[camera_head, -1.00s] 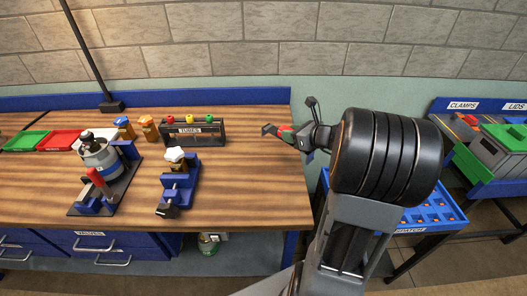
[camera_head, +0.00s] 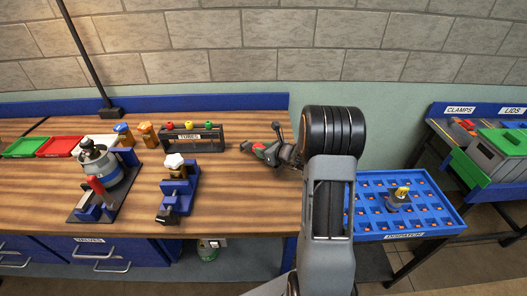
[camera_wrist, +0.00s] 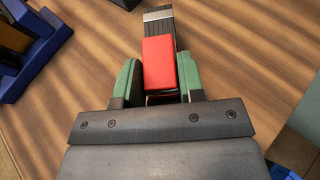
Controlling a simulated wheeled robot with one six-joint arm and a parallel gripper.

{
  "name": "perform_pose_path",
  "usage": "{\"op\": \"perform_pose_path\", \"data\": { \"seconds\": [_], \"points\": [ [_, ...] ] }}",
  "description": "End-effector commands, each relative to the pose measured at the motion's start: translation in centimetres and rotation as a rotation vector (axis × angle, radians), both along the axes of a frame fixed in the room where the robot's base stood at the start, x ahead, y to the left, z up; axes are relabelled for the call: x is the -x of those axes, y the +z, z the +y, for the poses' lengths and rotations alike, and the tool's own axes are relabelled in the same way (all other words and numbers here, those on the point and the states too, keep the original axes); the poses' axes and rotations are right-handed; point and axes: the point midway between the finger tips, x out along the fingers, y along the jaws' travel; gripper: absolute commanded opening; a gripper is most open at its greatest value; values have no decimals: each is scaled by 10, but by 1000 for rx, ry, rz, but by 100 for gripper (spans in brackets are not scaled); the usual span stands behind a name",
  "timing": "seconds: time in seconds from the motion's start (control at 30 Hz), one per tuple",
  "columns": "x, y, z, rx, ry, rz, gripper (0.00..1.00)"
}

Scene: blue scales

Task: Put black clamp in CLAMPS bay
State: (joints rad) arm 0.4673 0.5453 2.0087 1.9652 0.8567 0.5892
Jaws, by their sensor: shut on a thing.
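My gripper (camera_head: 262,151) is over the right end of the wooden bench. In the wrist view my gripper (camera_wrist: 158,80) has its green-padded fingers shut on the black clamp, on either side of a red block. The clamp's dark ribbed end (camera_wrist: 158,22) sticks out beyond the red block, above the wood; I cannot tell whether it touches the bench. In the head view the clamp's dark tip (camera_head: 246,146) points left. The CLAMPS bay (camera_head: 460,110) is at the far right, left of the LIDS bay, and holds small red and dark things.
A blue compartment tray (camera_head: 455,215) stands right of the bench with a yellow-topped part (camera_head: 401,194) in it. A grey box with a green lid (camera_head: 505,142) stands before the bays. A blue fixture (camera_head: 180,185) and TUBES rack (camera_head: 192,138) stand left of my gripper.

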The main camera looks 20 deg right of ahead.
Motion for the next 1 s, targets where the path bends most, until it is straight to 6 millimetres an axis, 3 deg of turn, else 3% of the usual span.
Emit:
{"op": "perform_pose_path", "data": {
  "seconds": [0.57, 0.6, 0.83, 1.0],
  "points": [
    [0, -14, -1, 1, 0, -3, 8],
    [0, -13, -1, 2, 0, -2, 39],
    [0, -12, -1, 1, -1, -1, 61],
    [0, -12, -1, 1, -1, -1, 61]
  ]
}}
